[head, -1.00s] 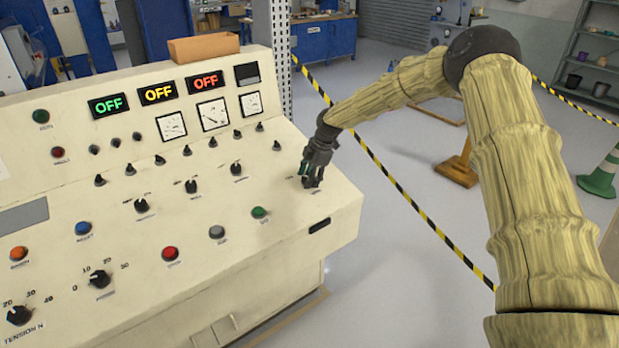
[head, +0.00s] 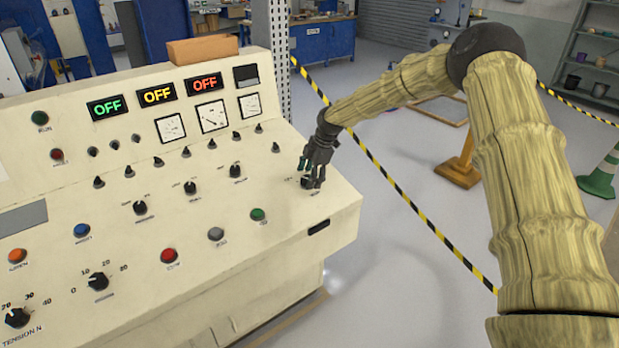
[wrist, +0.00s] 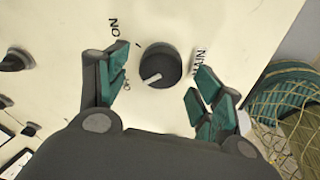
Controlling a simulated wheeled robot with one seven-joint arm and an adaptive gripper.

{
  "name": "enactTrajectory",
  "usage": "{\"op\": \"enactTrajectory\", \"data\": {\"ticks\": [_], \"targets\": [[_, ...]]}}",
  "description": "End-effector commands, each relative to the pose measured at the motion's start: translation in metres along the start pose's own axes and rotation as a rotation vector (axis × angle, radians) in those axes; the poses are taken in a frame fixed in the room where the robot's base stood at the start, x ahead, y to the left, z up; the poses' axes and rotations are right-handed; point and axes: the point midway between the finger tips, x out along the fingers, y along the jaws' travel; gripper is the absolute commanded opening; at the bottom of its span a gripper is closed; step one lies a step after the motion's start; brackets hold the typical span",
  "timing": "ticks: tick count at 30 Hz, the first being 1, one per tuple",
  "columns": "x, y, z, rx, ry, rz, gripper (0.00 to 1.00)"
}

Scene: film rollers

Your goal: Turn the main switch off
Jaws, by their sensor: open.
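The main switch (wrist: 161,65) is a round black knob with a light pointer line, seen in the wrist view on the cream panel. Its pointer is at the lower left, toward the label that reads like OFF; ON is printed farther up. In the head view the switch (head: 306,182) is partly hidden by my gripper (head: 313,180) at the panel's right end.
The cream console (head: 285,240) carries several other knobs and buttons, including a green button (head: 258,214) left of my gripper. Three displays (head: 157,94) read OFF. Black-and-yellow tape (head: 400,199) runs across the floor to the right. A green cone (head: 602,175) stands farther right.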

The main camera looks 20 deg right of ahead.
Motion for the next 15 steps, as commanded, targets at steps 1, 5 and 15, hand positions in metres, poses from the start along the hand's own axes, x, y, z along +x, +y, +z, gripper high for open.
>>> {"op": "enactTrajectory", "data": {"ticks": [1,5,15], "targets": [[-0.008,0.001,0.0,0.0,0.0,0.003,0.67],[-0.031,0.001,0.0,0.0,0.0,0.003,0.67],[-0.088,0.001,0.001,0.001,0.0,0.002,0.67]]}}
